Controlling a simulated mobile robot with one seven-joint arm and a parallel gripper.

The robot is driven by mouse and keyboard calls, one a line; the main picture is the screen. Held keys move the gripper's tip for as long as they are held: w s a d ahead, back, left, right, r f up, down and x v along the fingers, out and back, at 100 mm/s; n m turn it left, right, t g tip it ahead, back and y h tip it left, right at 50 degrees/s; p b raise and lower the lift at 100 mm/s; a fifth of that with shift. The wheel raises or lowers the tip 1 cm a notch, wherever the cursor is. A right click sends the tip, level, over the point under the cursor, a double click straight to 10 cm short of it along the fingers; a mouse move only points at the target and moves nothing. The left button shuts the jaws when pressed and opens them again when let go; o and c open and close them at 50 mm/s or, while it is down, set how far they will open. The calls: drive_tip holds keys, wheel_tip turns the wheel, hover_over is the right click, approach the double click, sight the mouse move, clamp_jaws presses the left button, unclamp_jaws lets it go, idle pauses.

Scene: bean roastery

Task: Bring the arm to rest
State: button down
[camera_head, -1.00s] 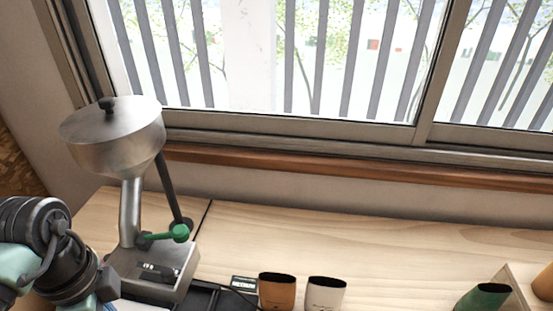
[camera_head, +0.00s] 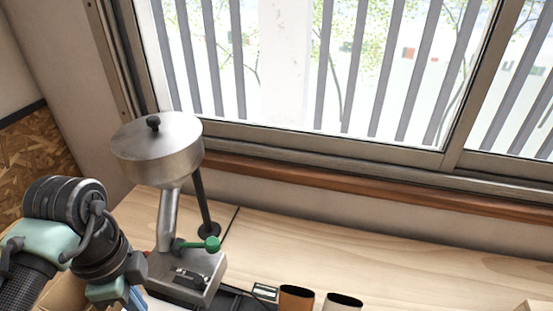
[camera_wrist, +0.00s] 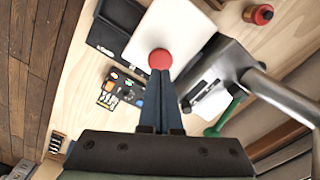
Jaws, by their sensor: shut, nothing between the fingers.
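My gripper (camera_wrist: 160,72) shows in the wrist view with its two dark blue fingers together and nothing between them. It points down over the worktop, beside the metal machine. A round red knob or cap (camera_wrist: 160,59) appears just beyond the fingertips; I cannot tell whether they touch it. In the head view my arm is bent at the lower left, left of the machine, and the fingers are not clearly visible there.
The metal hopper machine (camera_head: 160,150) with a green handle (camera_head: 212,244) stands close right of my arm. A card with coloured dots (camera_wrist: 121,88) lies on the worktop. The back right worktop is clear.

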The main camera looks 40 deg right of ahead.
idle(0.7)
drive_tip(key=w+d+r+n+t+h, duration=0.1)
drive_tip(key=w+d+r+t+h, duration=0.15)
drive_tip(key=d+r, duration=0.4)
drive_tip(key=w+d+r+t+h, duration=0.2)
drive_tip(key=w+d+r+t, duration=0.15)
drive_tip(key=d, duration=0.55)
drive_tip(key=d+r+n+t+h, duration=0.2)
drive_tip(key=d+r+t+h, duration=0.1)
drive_tip(key=r, duration=0.6)
drive_tip(key=d+r+n+t+h, duration=0.2)
drive_tip(key=r+t+h, duration=0.15)
drive_tip(key=r, duration=0.55)
drive_tip(key=s+a+r+n+t+b, duration=0.1)
drive_tip(key=s+a+r+n+t, duration=0.15)
drive_tip(key=r, duration=0.35)
drive_tip(key=s+a+r+n+t, duration=0.1)
drive_tip(key=a+r+n+t, duration=0.2)
drive_tip(key=r+t, duration=0.15)
drive_tip(key=s+a+r+n+t+y, duration=0.3)
drive_tip(key=s+a+n+t+y, duration=0.1)
drive_tip(key=s+a+n+y, duration=0.1)
drive_tip(key=s+a+r+n+t+y, duration=0.4)
drive_tip(key=a+n+y, duration=0.2)
drive_tip(key=a, duration=0.4)
drive_tip(key=shift+s+n, duration=0.4)
drive_tip(key=shift+n, duration=0.25)
drive_tip(key=shift+r, duration=0.1)
